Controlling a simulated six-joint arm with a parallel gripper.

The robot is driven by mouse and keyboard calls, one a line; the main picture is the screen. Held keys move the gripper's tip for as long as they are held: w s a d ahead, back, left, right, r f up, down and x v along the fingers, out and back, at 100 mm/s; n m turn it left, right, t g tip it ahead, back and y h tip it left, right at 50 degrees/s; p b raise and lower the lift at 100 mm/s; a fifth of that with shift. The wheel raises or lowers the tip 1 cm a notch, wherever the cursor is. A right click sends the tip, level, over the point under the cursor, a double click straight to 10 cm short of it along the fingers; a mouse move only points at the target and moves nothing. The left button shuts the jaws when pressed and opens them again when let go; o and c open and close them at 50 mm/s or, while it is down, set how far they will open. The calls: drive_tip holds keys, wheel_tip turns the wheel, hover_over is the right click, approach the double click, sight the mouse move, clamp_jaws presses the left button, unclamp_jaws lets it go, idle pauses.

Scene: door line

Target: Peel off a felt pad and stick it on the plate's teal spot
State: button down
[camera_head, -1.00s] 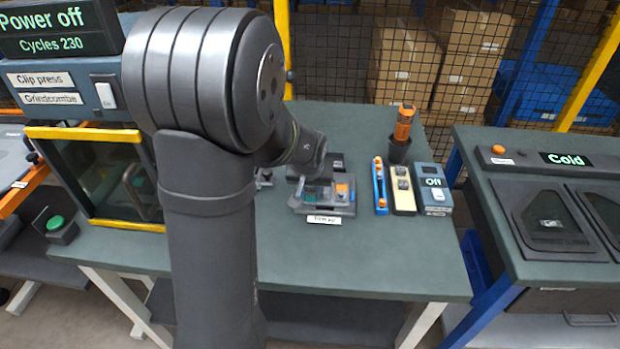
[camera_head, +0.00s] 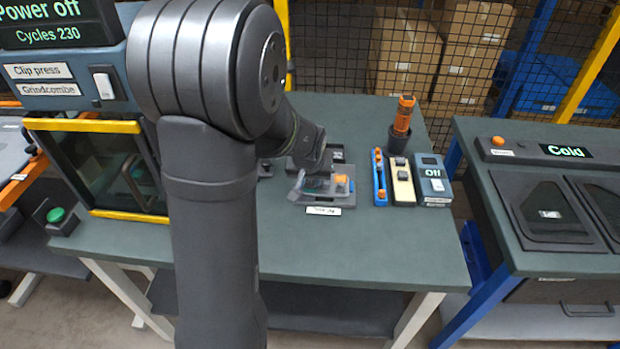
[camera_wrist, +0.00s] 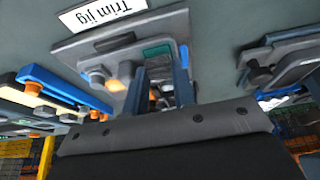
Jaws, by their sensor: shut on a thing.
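The plate (camera_wrist: 118,58) is a light grey piece in the dark grey trim jig (camera_wrist: 80,47), which also shows in the head view (camera_head: 313,197). Its teal spot (camera_wrist: 157,50) shows partly just beyond my fingertips. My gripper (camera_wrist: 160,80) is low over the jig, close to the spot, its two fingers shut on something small. The held thing is mostly hidden between the fingers; it seems to be a felt pad. I cannot tell whether it touches the plate. In the head view my arm hides much of the gripper.
An orange knob (camera_head: 341,181) stands on the jig's right side. Right of the jig are a blue tool (camera_head: 380,178), a cream tool (camera_head: 402,182), a box reading "Off" (camera_head: 433,180) and an orange-handled tool in a cup (camera_head: 402,118). The bench front (camera_head: 350,250) is clear.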

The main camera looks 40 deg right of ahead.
drive_tip(key=shift+f, duration=0.6)
idle(1.1)
drive_tip(key=c, duration=1.1)
unclamp_jaws()
drive_tip(key=shift+r, duration=0.15)
drive_tip(key=shift+s+r, duration=0.1)
drive_tip(key=shift+r, duration=0.15)
drive_tip(key=v, duration=1.6)
drive_tip(key=shift+a+r, duration=0.2)
drive_tip(key=shift+r, duration=0.05)
